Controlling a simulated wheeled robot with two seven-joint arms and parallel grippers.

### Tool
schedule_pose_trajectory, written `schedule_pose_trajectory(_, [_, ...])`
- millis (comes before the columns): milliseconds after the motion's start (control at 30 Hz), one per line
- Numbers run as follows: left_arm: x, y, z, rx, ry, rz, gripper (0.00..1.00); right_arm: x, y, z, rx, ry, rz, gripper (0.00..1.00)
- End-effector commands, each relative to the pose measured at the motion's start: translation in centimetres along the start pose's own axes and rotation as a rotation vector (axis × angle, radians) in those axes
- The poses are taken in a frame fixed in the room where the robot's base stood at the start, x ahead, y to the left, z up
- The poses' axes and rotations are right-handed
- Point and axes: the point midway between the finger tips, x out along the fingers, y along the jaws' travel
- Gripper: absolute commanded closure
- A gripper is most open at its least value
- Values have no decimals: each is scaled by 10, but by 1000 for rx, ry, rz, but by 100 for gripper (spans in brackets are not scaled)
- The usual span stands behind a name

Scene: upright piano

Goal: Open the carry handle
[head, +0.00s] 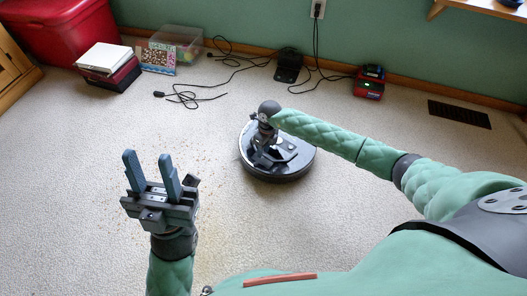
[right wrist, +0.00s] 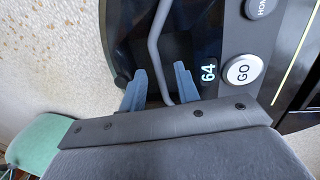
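The round dark robot vacuum (head: 290,170) sits on the carpet in the head view. In the right wrist view, its dark top (right wrist: 209,30) shows a display reading 64 and a GO button. The carry handle (right wrist: 153,52) is a thin, bent grey bar there. My right gripper (right wrist: 160,72) is over the vacuum's top, its two blue fingers apart with the bar passing between them. Gaps show on both sides of the bar, though I cannot tell its height. My left gripper (head: 148,164) is open and empty, over the carpet left of the vacuum.
Black cables (head: 190,97) lie on the carpet near the wall. A red device (head: 369,83), a clear bin (head: 177,43), stacked boxes (head: 109,66) and a red chest (head: 62,30) stand at the back. Carpet around the vacuum is clear, with brown specks at left.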

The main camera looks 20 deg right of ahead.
Motion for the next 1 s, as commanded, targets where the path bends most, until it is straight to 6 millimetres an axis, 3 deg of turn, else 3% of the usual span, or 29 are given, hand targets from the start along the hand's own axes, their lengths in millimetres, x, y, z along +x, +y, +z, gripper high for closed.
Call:
schedule_pose_trajectory(300, [-2,0,0,0,-5,0,64,2,0,0,0,0,1,70])
schedule_pose_trajectory(467, [-2,0,0,0,-5,0,64,2,0,0,0,0,1,100])
schedule_pose_trajectory(1000, [9,0,-2,-1,10,-1,64,-6,-1,0,2,-1,74,100])
